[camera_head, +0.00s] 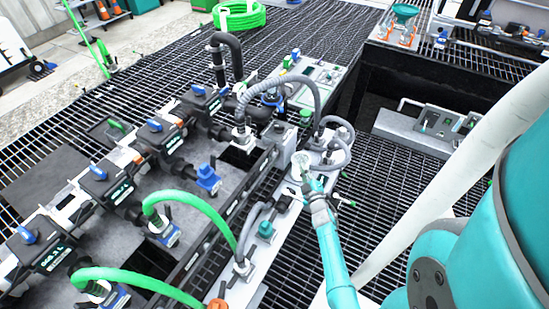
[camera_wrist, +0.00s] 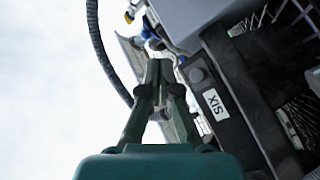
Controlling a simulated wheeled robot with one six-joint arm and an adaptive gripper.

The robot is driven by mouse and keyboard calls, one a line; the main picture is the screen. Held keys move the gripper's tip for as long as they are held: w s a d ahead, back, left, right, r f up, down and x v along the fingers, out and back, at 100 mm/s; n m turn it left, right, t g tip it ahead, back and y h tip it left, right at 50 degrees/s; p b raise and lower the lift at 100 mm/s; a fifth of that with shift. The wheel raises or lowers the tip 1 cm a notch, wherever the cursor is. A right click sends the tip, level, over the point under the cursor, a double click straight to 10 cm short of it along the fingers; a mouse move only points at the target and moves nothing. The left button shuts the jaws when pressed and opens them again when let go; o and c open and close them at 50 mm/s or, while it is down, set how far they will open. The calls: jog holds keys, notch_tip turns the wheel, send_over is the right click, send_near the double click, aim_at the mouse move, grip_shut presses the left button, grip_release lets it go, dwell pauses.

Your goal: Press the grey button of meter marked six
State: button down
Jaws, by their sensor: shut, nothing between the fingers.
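In the wrist view a dark meter housing (camera_wrist: 232,118) carries a white label reading SIX (camera_wrist: 215,104). A round grey button (camera_wrist: 197,75) sits just above the label. My gripper (camera_wrist: 162,64) is shut and empty, its fingertips to the left of the button in the picture. I see a gap in the picture between fingertips and button; depth is hard to judge. In the head view my gripper (camera_head: 308,182) is over the right edge of the manifold, near the grey hoses. I cannot make out the SIX label or its button there.
A row of dark meters with blue caps (camera_head: 110,186) runs along the left in the head view. Grey hoses (camera_head: 285,88) and green hoses (camera_head: 190,200) arch over the manifold. A dark hose (camera_wrist: 104,50) hangs left of my fingers. Open grating (camera_head: 400,190) lies to the right.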

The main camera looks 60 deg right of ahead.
jog(key=shift+w, duration=0.15)
jog(key=w, duration=0.8)
jog(key=shift+w+a, duration=0.25)
jog(key=shift+a, duration=0.15)
jog(key=shift+w, duration=0.1)
dwell(1.2)
jog(key=shift+w, duration=0.3)
jog(key=shift+w, duration=0.65)
dwell(0.9)
jog(key=shift+s, duration=1.05)
jog(key=shift+s+d, duration=0.2)
jog(key=shift+s, duration=2.3)
